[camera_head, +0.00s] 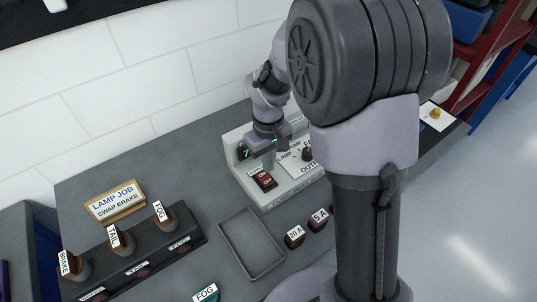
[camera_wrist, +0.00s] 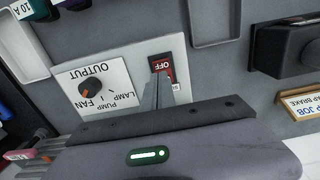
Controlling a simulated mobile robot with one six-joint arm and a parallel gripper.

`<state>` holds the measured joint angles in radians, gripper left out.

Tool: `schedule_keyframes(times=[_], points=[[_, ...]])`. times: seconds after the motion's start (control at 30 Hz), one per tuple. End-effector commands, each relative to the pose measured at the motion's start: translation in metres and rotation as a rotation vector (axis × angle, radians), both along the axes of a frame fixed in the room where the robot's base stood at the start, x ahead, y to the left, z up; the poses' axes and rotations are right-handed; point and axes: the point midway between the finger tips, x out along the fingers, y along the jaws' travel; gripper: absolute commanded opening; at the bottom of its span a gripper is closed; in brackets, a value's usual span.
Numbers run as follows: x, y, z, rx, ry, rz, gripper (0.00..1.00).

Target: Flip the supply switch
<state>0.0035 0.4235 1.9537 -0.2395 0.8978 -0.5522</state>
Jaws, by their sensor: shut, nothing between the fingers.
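The supply switch (camera_head: 264,181) is a red and black rocker with ON and OFF labels, on the front left of a light grey supply unit (camera_head: 280,199). It also shows in the wrist view (camera_wrist: 162,67), with OFF readable and its lower part partly hidden by my fingers. My gripper (camera_head: 269,163) is shut and empty, pointing down just behind the switch. In the wrist view my fingertips (camera_wrist: 158,80) overlap the switch's edge; I cannot tell whether they touch it. I cannot tell which way the rocker is tipped.
An output knob (camera_wrist: 90,88) marked LAMP, PUMP and FAN sits beside the switch. An empty grey tray (camera_head: 251,243) lies in front. A dark holder (camera_head: 135,251) with labelled lamps and a LAMP JOB sign (camera_head: 115,201) stand left. Fuses (camera_head: 295,237) lie right of the tray.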

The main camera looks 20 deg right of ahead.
Motion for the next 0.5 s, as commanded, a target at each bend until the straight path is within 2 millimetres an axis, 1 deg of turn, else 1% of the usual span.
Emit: schedule_keyframes(times=[0.03,0.1,0.2,0.33,0.5], points=[[-0.001,0.000,-0.014,0.000,0.003,0.000,0.00],[-0.001,0.000,-0.027,0.000,0.003,0.000,0.00],[-0.001,0.000,-0.041,0.000,0.002,0.000,0.00],[-0.001,0.000,-0.051,0.001,0.001,-0.001,0.00],[-0.001,0.000,-0.053,0.000,0.000,0.000,0.00]])
